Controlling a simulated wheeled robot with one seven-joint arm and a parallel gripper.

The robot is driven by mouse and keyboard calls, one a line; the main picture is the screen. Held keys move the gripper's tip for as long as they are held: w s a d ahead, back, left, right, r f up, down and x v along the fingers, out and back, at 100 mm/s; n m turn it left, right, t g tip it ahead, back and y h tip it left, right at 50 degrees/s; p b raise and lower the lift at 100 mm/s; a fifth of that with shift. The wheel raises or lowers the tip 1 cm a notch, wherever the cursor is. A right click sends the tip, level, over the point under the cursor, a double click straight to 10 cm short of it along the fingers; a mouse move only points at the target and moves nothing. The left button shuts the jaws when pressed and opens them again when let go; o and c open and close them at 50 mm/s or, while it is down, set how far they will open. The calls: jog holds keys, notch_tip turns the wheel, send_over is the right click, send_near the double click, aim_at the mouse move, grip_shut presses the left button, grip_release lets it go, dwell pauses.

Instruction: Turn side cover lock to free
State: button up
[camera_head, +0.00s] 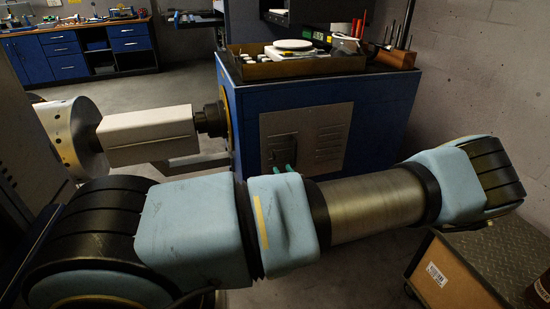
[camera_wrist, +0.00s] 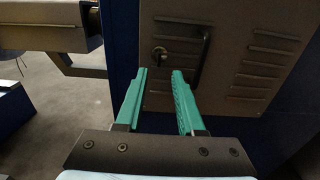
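The side cover (camera_head: 307,138) is a grey-brown louvred panel on the blue cabinet's side; it also shows in the wrist view (camera_wrist: 262,60). The lock (camera_wrist: 159,53) is a small round metal piece with a short tab, near the panel's left edge. A dark bar handle (camera_wrist: 203,58) stands just right of it. My gripper (camera_wrist: 161,73) has two green fingers, parted and empty, below the lock and pointing at the panel. In the head view the green fingertips (camera_head: 283,169) show in front of the panel's lower left. I cannot tell their exact distance from the panel.
The blue cabinet (camera_head: 385,115) carries a tray (camera_head: 260,70) and tools on top. A white rectangular block on a shaft (camera_head: 150,135) juts out at left. A workbench (camera_head: 85,50) is far back left.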

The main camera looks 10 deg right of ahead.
aim_at(274, 156)
jog(key=w+a+p, duration=0.1)
jog(key=w, duration=0.7)
jog(key=shift+w, duration=0.1)
jog(key=shift+a, duration=0.1)
grip_shut()
